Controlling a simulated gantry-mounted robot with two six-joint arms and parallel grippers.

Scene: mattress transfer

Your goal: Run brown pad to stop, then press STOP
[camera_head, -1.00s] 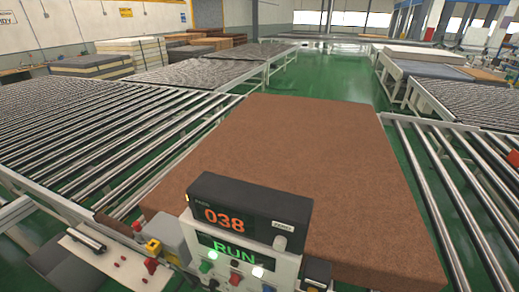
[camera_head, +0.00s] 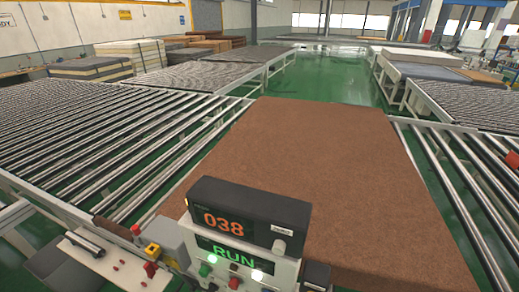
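The brown pad (camera_head: 310,165) is a large flat slab lying across the middle of the view, between the roller conveyors. Its near left part is hidden behind a control box. The control box (camera_head: 262,262) has a dark display (camera_head: 248,217) reading orange 038 and a lower screen (camera_head: 231,255) reading green RUN. Below the screen are a green button (camera_head: 204,271), a red button (camera_head: 233,283) and a lit white button (camera_head: 257,275). I cannot read which button is STOP. Neither of my grippers shows in the head view.
Roller conveyors run on the left (camera_head: 105,130) and right (camera_head: 465,180). A white panel with small red parts (camera_head: 115,262) and a yellow button box (camera_head: 153,250) stand at near left. Stacked pads (camera_head: 92,68) lie at back left. Green floor (camera_head: 325,80) is open behind the pad.

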